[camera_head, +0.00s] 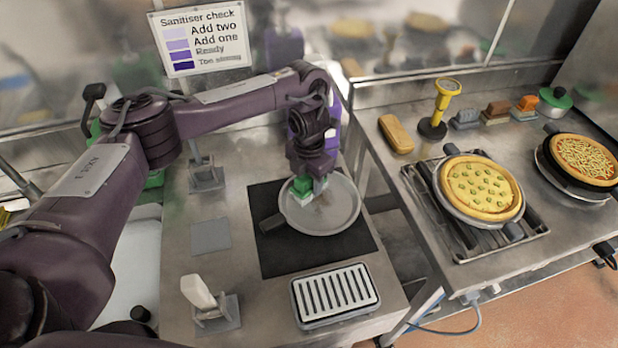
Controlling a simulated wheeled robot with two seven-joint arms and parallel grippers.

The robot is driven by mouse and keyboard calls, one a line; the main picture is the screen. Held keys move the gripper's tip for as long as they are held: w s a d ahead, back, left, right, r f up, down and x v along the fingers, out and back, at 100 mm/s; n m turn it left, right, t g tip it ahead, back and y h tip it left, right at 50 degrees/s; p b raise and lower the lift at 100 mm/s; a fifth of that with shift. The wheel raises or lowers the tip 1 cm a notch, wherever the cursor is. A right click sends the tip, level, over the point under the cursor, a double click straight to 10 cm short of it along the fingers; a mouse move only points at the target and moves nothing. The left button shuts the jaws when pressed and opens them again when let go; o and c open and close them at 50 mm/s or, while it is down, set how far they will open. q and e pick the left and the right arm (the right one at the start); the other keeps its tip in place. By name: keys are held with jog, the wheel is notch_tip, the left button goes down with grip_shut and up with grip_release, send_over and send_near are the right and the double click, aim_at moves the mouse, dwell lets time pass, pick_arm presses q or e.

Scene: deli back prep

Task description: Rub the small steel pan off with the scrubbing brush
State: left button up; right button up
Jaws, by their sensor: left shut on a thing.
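The small steel pan (335,213) lies on a dark mat (275,255) on the steel counter, its dark handle pointing left. My left gripper (315,180) points down over the pan's left part and is shut on the green scrubbing brush (303,186). The brush's pale lower end is at the pan's inner surface and looks to touch it, though the exact contact is hard to tell. The gripper hides part of the brush and the pan's far left rim. My right gripper is not in view.
A slotted grey tray (335,293) sits in front of the mat. A holder with a white item (200,295) stands front left, and an empty-looking holder (206,175) behind. On the right counter, a pizza pan (480,188) rests on a rack. A sign (203,38) hangs at the back.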

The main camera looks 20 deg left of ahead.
aim_at(318, 216)
pick_arm(q)
jog(key=shift+s+d+r+p, duration=0.1)
jog(key=shift+s+d+p, duration=0.4)
jog(key=shift+s, duration=0.25)
jog(key=shift+s+d+p, duration=0.4)
jog(key=shift+s, duration=0.2)
jog(key=shift+s+d, duration=0.15)
jog(key=shift+s, duration=0.1)
jog(key=shift+s+d+p, duration=0.6)
jog(key=shift+s+p, duration=0.2)
jog(key=shift+s, duration=0.1)
jog(key=shift+s+d+p, duration=0.3)
jog(key=shift+s+d, duration=0.25)
jog(key=shift+s, duration=0.2)
